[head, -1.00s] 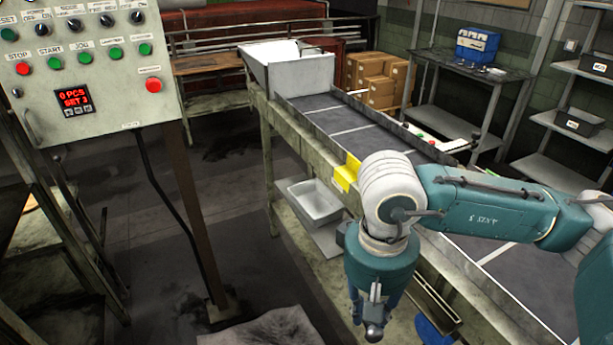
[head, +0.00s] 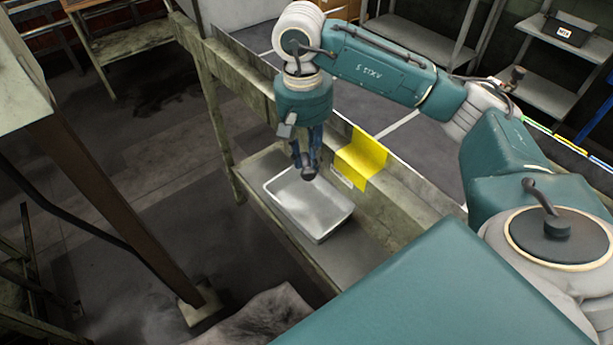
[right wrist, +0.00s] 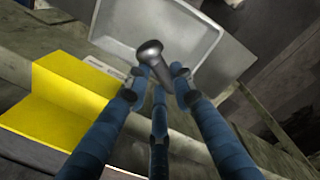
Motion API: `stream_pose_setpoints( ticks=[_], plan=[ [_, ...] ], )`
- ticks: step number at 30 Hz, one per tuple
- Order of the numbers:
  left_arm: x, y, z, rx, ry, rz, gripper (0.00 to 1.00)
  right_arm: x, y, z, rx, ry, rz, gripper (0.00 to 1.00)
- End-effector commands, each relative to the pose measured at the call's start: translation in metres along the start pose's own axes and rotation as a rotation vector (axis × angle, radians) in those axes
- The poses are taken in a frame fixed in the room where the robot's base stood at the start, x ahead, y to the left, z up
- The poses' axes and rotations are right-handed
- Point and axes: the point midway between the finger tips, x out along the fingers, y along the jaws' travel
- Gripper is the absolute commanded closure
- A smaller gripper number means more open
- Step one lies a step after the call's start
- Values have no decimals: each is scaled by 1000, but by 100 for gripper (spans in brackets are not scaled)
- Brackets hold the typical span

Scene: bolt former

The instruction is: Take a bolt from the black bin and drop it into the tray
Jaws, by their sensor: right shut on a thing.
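My right gripper (head: 308,172) is shut on a dark metal bolt (right wrist: 150,62), whose round head faces the camera in the right wrist view. In the head view the gripper points down over the light grey tray (head: 335,222), which sits on a lower shelf of the conveyor frame. In the right wrist view the tray (right wrist: 118,28) lies beyond the bolt, and the bolt is apart from it. The tray looks empty where I can see it.
A yellow bent plate (head: 362,157) hangs on the conveyor edge just right of the gripper. The conveyor side rail (head: 410,205) runs beside the tray. A brown post (head: 110,200) stands at left. A black labelled bin (head: 568,30) sits on a back shelf.

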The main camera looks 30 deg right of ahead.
Motion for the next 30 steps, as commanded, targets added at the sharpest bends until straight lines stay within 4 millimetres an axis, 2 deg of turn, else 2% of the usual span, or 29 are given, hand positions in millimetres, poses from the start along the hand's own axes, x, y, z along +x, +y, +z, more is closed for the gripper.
stream_pose_setpoints(
  ticks=[5,10,18,28,29,30],
  plan=[
    [6,1,8,0,-11,1,60,10,2,-2,11,-2,0,100],
    [15,0,14,1,-18,0,60,28,1,-2,11,-3,1,100],
    [29,-1,10,2,-11,-1,60,56,-1,-2,10,-2,0,100],
    [29,-2,4,1,-1,-2,60,60,-1,-2,9,-1,0,100],
    [29,-2,4,1,-1,-2,60,60,-1,-2,9,-1,-1,73],
    [29,-2,4,1,-1,-2,60,60,-1,-2,9,-1,0,65]
  ],
)
